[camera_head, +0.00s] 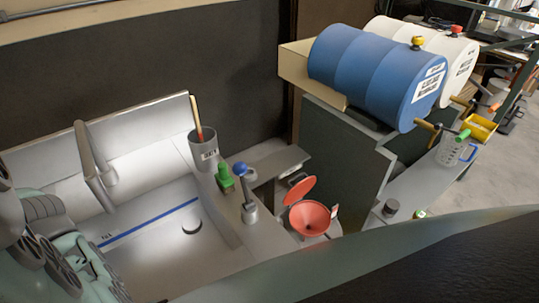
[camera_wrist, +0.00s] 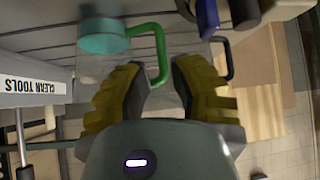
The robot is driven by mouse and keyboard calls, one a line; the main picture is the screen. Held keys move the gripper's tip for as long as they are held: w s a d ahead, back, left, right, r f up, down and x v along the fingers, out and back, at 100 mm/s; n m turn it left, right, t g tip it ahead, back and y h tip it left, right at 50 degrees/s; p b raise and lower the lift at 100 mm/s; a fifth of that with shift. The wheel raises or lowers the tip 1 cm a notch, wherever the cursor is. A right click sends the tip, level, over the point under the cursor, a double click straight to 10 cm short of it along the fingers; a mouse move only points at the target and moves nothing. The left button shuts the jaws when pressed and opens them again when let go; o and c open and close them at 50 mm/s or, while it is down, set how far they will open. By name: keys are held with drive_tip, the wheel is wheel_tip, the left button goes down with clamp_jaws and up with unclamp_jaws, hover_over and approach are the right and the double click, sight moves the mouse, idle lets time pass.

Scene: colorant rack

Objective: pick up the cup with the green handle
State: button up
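The green handle (camera_wrist: 161,55) shows in the wrist view as a bent bar at the top centre, beyond my fingertips.
A dark round object (camera_head: 391,208) sits on the ledge. A red funnel (camera_head: 310,218) is nearer the middle.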

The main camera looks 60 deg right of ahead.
drive_tip(key=shift+p+x, duration=1.15)
drive_tip(key=shift+x, duration=1.45)
drive_tip(key=shift+s, duration=0.1)
drive_tip(key=shift+o, duration=0.6)
clamp_jaws()
